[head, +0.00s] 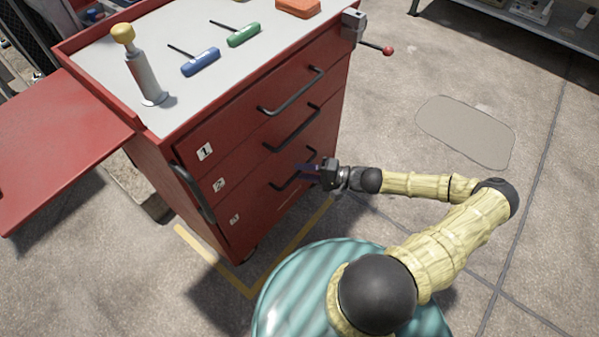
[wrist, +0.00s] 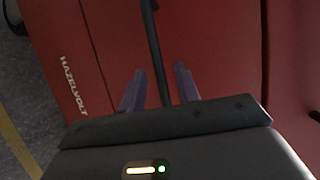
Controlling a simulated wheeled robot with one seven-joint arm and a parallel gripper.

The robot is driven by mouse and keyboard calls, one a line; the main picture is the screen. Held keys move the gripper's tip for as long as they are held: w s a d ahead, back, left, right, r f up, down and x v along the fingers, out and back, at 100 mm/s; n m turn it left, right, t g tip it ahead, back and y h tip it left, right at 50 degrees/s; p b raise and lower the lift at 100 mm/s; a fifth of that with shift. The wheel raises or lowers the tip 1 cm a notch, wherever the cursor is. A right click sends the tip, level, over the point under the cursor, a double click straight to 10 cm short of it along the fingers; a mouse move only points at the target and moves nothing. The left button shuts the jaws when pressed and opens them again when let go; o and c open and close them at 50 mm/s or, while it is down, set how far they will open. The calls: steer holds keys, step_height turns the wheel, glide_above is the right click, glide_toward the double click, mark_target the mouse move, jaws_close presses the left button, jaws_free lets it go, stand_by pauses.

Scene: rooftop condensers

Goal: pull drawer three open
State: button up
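The red tool cabinet (head: 250,150) has three drawers in its front, labelled 1, 2 and 3 from the top. Drawer three (head: 256,212) is the lowest and looks flush with the front. Its dark bar handle (head: 284,184) is partly hidden by my gripper. My gripper (head: 306,170) is at the right part of this handle. In the wrist view, its two purple fingers (wrist: 160,88) are apart, with the handle bar (wrist: 154,40) running between them. A gap shows on each side of the bar, so the fingers do not appear to grip it.
Drawer two's handle (head: 292,130) is just above my gripper. The cabinet top holds a blue-handled tool (head: 201,62), a green-handled tool (head: 243,35) and a yellow-topped cylinder (head: 145,75). A yellow floor line (head: 290,250) runs in front. The floor to the right is mostly clear.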

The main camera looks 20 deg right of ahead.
steer(key=shift+x, duration=0.95)
jaws_close()
steer(key=shift+s, duration=0.1)
